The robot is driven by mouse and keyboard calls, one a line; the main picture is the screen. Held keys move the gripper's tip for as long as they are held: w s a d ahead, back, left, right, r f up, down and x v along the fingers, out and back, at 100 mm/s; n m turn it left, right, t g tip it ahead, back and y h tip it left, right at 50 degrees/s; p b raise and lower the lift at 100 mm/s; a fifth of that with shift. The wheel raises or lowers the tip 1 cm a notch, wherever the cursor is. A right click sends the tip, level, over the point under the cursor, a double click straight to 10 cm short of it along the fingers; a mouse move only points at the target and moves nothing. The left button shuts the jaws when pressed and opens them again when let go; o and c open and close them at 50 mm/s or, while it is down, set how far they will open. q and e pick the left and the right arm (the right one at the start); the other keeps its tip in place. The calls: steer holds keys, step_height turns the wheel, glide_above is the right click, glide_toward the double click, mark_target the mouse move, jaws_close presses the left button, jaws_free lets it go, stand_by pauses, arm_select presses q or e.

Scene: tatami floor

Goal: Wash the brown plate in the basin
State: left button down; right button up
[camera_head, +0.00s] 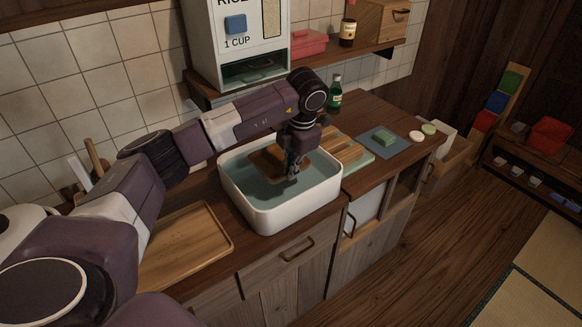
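The white basin (262,217) stands on the wooden counter and holds bluish water. A brown plate (267,161) is in the basin toward its back side, partly hidden behind my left gripper. My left gripper (292,177) points down into the basin, with its fingers at the near right edge of the plate. The fingers are small and dark, so I cannot tell whether they are open, shut or gripping the plate's edge. My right gripper is not in view.
A wooden tray (190,246) lies left of the basin. A slatted wooden rack (340,148), a green sponge (384,136) on a blue mat (398,144) and a green bottle (334,94) are to the right. A rice dispenser (226,42) stands behind on a shelf.

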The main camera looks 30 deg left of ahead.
arm_select(q)
steer(key=shift+s+d+b+x, duration=0.1)
steer(key=shift+d+b+x, duration=0.15)
steer(key=shift+b+x, duration=0.8)
steer(key=shift+s+d+b+x, duration=0.1)
steer(key=shift+d+b+x, duration=0.3)
steer(key=shift+x, duration=1.1)
steer(key=shift+s+d+b+x, duration=0.1)
steer(key=shift+b+x, duration=0.85)
steer(key=shift+x, duration=0.3)
steer(key=shift+w+f, duration=0.1)
steer(key=shift+f, duration=0.3)
steer(key=shift+w+d+b, duration=0.25)
steer(key=shift+w, duration=0.35)
steer(key=shift+w+d+b, duration=0.2)
steer(key=shift+w+b, duration=0.05)
steer(key=shift+w, duration=0.35)
steer(key=shift+s+a+r+p, duration=0.1)
steer(key=shift+s+a+p, duration=0.25)
steer(key=shift+s, duration=0.35)
steer(key=shift+s+a+p, duration=0.2)
steer(key=shift+s+a, duration=0.1)
steer(key=shift+s, duration=0.55)
steer(key=shift+s+a+p, duration=0.15)
steer(key=shift+s+a, duration=0.2)
steer(key=shift+s, duration=0.5)
